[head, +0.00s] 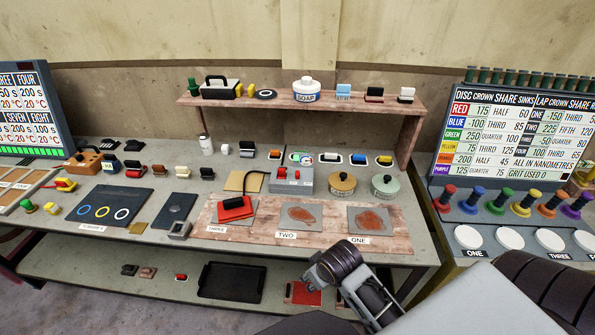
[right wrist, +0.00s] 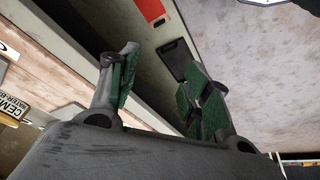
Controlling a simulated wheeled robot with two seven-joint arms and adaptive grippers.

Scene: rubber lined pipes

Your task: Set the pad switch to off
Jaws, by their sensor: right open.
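Which way the switches are set is too small to tell. My right gripper (head: 335,268) is at the table's front edge, below the spot marked ONE and well apart from the box. In the right wrist view its green-padded fingers (right wrist: 160,85) are spread with nothing between them. My left gripper is not in view.
Two lidded pots (head: 342,184) stand right of the box. A wooden shelf (head: 300,103) with a soap jar (head: 306,90) stands behind. Stained plates (head: 305,217) lie on the board in front. A lower shelf holds a black tray (head: 232,281).

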